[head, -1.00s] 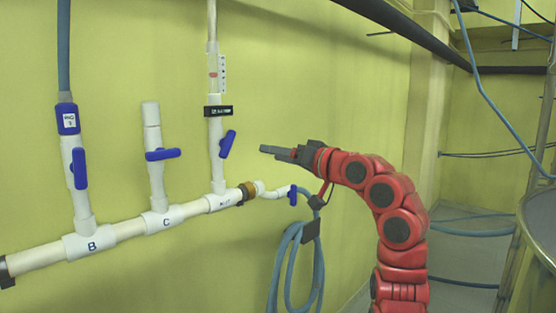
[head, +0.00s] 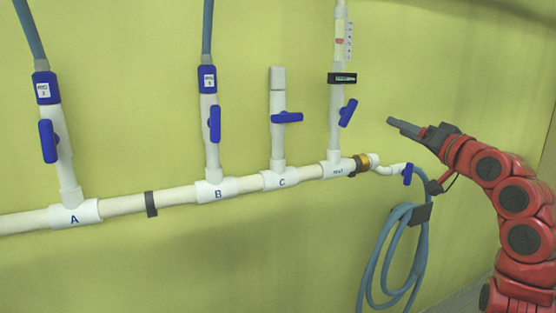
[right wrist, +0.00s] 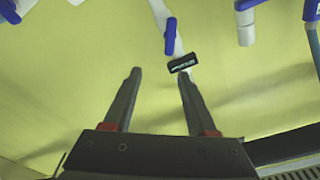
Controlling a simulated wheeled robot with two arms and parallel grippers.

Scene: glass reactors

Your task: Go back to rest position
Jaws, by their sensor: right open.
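My right gripper (head: 405,127) is at the right of the head view, at the end of my red arm, its fingers pointing left. In the right wrist view its two dark fingers (right wrist: 158,78) are apart with nothing between them. The rightmost upright pipe (head: 336,110) with a blue valve handle (head: 348,112) stands to the left of the fingertips, apart from them. In the right wrist view a black label clip (right wrist: 182,63) shows near one fingertip; I cannot tell the distance. My left gripper is not in view.
A white pipe (head: 113,207) runs along the yellow wall (head: 130,60). Branches A (head: 62,150), B (head: 209,135) and C (head: 277,130) rise from it with blue valve handles. A coiled blue hose (head: 376,270) hangs below my right gripper.

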